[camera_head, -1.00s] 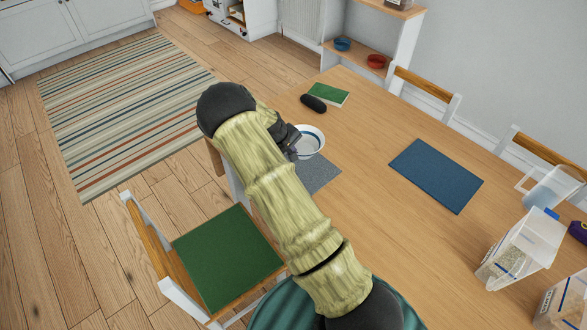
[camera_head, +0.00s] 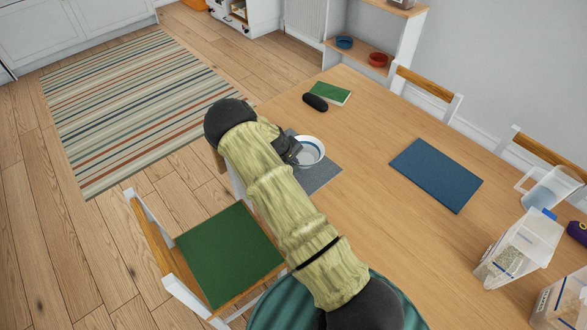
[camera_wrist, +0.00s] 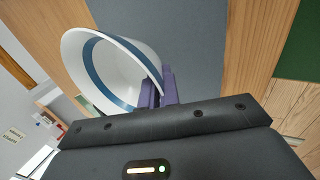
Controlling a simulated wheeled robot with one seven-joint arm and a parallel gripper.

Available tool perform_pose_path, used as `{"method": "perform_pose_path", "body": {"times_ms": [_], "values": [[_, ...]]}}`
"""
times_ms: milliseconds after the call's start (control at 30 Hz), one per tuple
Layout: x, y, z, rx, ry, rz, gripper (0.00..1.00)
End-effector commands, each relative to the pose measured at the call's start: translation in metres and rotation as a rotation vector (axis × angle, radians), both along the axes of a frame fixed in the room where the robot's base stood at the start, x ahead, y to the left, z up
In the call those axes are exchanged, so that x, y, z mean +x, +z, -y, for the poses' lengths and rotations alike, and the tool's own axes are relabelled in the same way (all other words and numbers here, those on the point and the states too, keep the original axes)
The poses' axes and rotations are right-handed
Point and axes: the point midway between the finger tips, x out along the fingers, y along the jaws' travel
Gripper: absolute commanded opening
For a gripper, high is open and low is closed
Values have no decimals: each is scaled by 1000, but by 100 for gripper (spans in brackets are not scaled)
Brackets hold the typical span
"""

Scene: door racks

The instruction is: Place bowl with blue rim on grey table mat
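The white bowl with a blue band (camera_head: 312,147) is over the upper part of the grey table mat (camera_head: 322,178) in the head view. Whether it touches the mat cannot be told. My gripper (camera_head: 292,151) reaches it from the left and is partly hidden by my arm. In the wrist view, the purple fingers (camera_wrist: 158,90) are shut on the wall of the bowl (camera_wrist: 110,72). The bowl looks tilted in that view, with the grey mat (camera_wrist: 185,40) behind it.
A blue mat (camera_head: 436,174) lies to the right, with clear wood between. Clear containers (camera_head: 520,246) stand at the right. A chair with a green seat (camera_head: 230,254) is at the left.

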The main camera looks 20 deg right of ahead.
Motion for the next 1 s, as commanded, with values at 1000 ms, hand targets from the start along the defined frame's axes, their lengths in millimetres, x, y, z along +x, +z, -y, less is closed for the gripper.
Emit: {"method": "perform_pose_path", "body": {"times_ms": [1000], "values": [[0,-44,0,1,0,-1,25]]}}
